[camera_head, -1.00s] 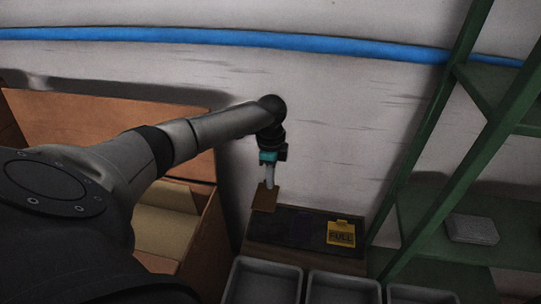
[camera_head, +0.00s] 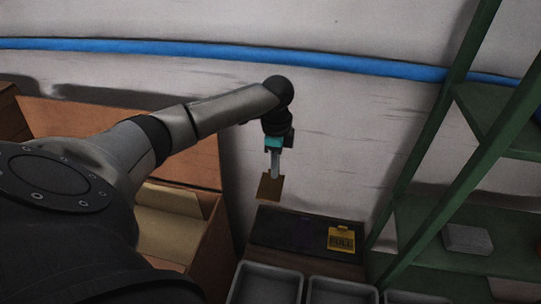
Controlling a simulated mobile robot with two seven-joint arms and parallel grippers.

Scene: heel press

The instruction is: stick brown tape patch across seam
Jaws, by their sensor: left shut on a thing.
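My left gripper (camera_head: 273,172) is shut on a small brown tape patch (camera_head: 269,187), which hangs below the fingertips. The patch is in front of the grey wall, above the left end of a dark-topped block (camera_head: 272,230), and appears clear of it. A large open cardboard box (camera_head: 213,240) stands left of the block, partly hidden by my left arm. I cannot make out a seam clearly. My right gripper is not in view.
A yellow tag marked FULL (camera_head: 341,239) lies on the right of the dark top. Grey trays (camera_head: 266,284) line the front edge. A green shelf rack (camera_head: 425,210) stands at right, holding a grey block (camera_head: 467,239). A blue pipe (camera_head: 200,49) crosses the wall.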

